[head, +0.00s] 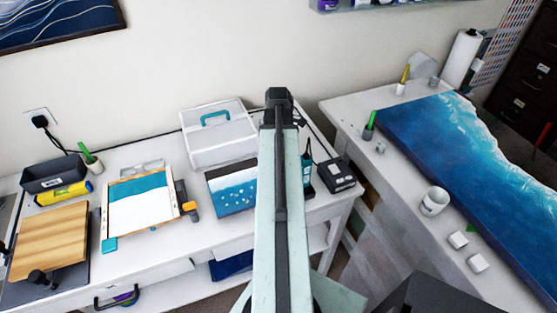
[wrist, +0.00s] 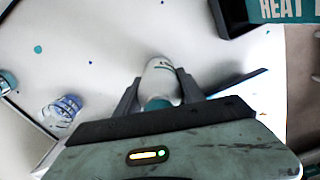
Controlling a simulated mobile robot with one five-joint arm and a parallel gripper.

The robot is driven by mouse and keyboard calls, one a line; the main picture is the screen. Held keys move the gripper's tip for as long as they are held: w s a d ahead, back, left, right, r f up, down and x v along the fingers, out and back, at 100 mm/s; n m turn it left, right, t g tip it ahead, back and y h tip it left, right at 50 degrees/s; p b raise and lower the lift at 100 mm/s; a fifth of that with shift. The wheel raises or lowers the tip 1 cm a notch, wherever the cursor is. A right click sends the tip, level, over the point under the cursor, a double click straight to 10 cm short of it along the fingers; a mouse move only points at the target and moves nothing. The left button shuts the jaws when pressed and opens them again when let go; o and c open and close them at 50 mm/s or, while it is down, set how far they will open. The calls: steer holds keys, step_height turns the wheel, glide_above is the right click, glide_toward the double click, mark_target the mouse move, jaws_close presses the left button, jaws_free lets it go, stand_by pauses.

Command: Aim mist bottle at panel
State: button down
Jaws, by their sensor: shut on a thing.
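In the wrist view, my gripper (wrist: 158,76) is shut on a white bottle (wrist: 161,78) with small dark lettering and a teal part nearest the wrist. The bottle lies between both fingers. It looks like the mist bottle, but its nozzle cannot be made out. In the head view my arm hides the gripper and the held bottle. A blue and white panel (head: 232,190) with pale spots lies on the white table, left of my arm. A framed teal and white panel (head: 140,205) lies farther left. I cannot tell which panel the bottle faces.
A clear cup with blue marks (wrist: 64,108) stands left in the wrist view. A white case (head: 217,135) stands behind the panels. A blue wave slab (head: 455,165) covers much of the right table.

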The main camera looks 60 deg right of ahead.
steer(key=shift+f, duration=0.5)
steer(key=c, duration=0.7)
jaws_free()
step_height(320, 180, up, 13)
steer(key=p, duration=1.2)
steer(key=shift+f+p, duration=0.2)
steer(key=shift+p, duration=0.15)
steer(key=shift+f, duration=0.1)
